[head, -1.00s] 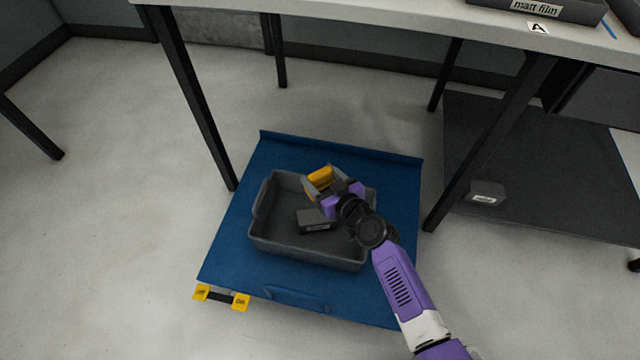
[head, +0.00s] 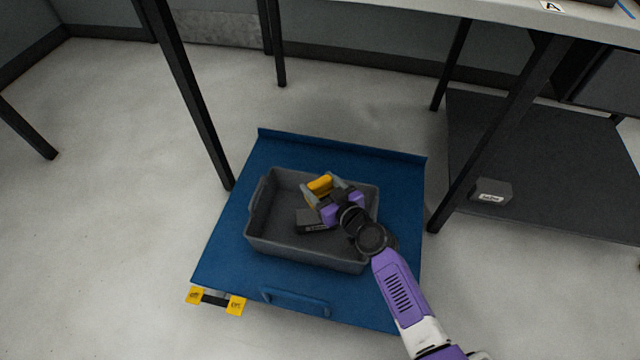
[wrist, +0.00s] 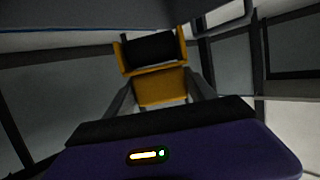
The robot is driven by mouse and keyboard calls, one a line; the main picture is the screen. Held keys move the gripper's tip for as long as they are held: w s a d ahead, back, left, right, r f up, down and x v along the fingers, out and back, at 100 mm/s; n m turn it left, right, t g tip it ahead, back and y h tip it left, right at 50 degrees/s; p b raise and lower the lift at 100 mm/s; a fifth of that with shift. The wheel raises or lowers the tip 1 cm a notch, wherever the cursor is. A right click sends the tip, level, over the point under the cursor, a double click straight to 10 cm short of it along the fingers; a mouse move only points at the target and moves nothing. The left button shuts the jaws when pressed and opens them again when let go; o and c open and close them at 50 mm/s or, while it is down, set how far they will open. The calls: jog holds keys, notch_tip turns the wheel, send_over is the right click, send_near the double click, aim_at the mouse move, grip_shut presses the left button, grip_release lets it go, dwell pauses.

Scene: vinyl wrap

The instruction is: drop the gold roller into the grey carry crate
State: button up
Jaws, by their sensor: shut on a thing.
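The grey carry crate (head: 262,232) stands open on a blue platform.
The blue platform (head: 228,250) has a handle at its front. A dark bar with two yellow ends (head: 215,300) lies at its front left corner. Table legs (head: 190,100) stand behind and to the right. A small labelled dark box (head: 491,191) sits on the dark low shelf (head: 560,170).

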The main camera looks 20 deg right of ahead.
jog(key=o, duration=1.6)
jog(key=shift+c, duration=0.2)
jog(key=shift+s, duration=0.1)
jog(key=p+v, duration=0.1)
jog(key=v, duration=0.6)
jog(key=shift+s+r, duration=0.15)
jog(key=shift+s, duration=0.1)
jog(key=shift+d, duration=0.1)
